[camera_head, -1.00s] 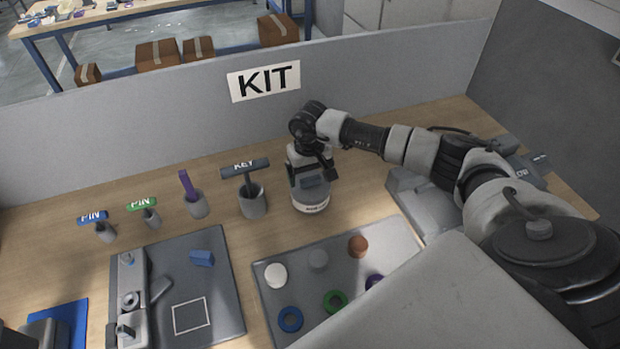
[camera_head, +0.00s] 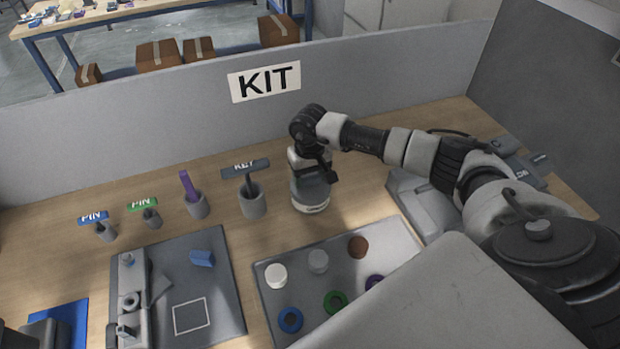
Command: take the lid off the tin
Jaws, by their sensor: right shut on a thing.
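The tin (camera_head: 311,197) is a round grey container with a pale label band near its base, standing on the wooden bench near the back panel. My right gripper (camera_head: 313,179) is directly over the tin and points down at its top. It is shut on the lid, which is mostly hidden by the gripper and wrist. I cannot tell whether there is a gap between lid and tin.
The KEY holder (camera_head: 252,202) stands close to the tin's left. A grey tray (camera_head: 270,300) with coloured rings and discs lies in front. A dark fixture board (camera_head: 222,270) is at the left. Bare bench shows between tin and tray.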

